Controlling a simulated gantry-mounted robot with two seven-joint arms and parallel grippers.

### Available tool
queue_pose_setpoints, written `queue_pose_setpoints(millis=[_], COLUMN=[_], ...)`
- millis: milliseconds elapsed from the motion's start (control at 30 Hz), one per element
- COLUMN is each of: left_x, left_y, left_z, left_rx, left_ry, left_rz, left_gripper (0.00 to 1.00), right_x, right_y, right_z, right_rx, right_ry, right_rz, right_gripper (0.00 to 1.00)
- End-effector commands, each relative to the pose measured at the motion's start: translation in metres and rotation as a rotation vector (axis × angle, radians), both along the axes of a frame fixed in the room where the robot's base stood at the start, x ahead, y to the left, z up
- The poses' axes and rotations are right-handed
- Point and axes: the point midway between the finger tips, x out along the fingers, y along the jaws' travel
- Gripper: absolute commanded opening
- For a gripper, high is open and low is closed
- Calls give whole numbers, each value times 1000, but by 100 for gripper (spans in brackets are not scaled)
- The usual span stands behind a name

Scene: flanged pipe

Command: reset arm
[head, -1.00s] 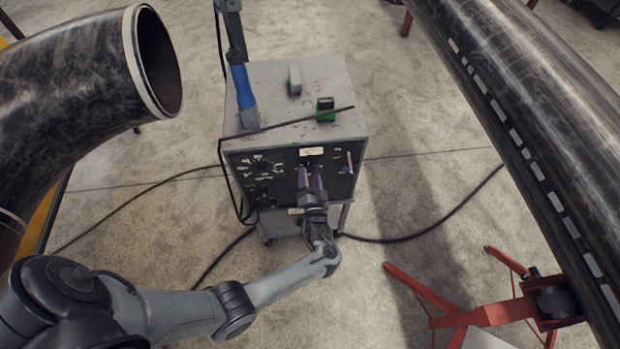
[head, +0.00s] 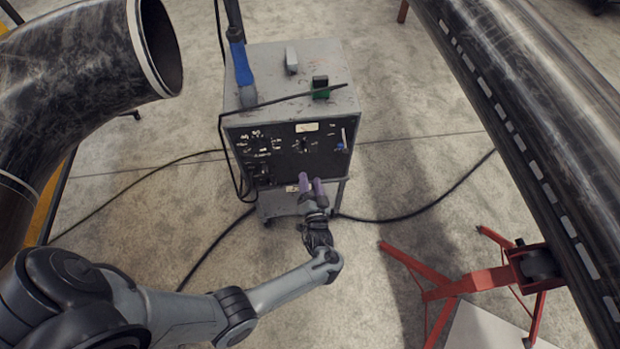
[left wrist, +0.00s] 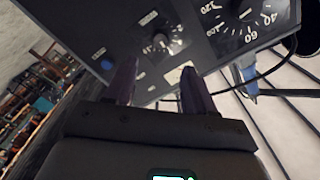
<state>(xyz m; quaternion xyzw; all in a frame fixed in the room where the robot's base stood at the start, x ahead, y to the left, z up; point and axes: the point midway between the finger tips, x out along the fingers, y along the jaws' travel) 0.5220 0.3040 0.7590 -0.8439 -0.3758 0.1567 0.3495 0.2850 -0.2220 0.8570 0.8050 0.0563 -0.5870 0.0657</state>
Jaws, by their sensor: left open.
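My left gripper (head: 311,184) is open and empty, its two purple fingers apart, in front of the lower edge of the welding machine's black control panel (head: 275,153). In the left wrist view the fingers (left wrist: 152,86) point at the panel, with a knob (left wrist: 161,41) beyond and between them and round dials (left wrist: 240,22) at the upper right. The fingers appear clear of the knob. My left arm reaches in from the lower left. My right gripper is not in view.
Big pipes stand at the left (head: 60,85) and right (head: 520,120). A red stand (head: 465,283) is under the right pipe. Black cables (head: 420,217) lie on the floor.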

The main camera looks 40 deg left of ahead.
Motion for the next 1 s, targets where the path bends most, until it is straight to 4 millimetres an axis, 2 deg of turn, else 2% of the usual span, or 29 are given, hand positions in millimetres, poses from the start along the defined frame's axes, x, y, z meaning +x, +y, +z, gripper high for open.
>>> queue_pose_setpoints(millis=[400, 533, 667, 767, 800, 900, 1000], left_x=[-1, -10, -34, -63, -78, -105, -120], left_y=[0, 0, 6, 18, 26, 43, 55], left_z=[0, -9, -31, -50, -55, -58, -60], left_rx=[0, 1, 11, 27, 34, 17, -77], left_ry=[0, 20, 67, 113, 125, 120, 123], left_rz=[0, 0, 1, 8, 13, -2, -26], left_gripper=[54, 54, 54, 54, 54, 54, 54], right_x=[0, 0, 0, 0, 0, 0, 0], right_y=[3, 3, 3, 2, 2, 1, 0], right_z=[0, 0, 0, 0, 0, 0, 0], right_rx=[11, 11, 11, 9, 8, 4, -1], right_ry=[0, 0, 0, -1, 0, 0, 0], right_rz=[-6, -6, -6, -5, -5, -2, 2], right_gripper=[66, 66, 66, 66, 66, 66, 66])
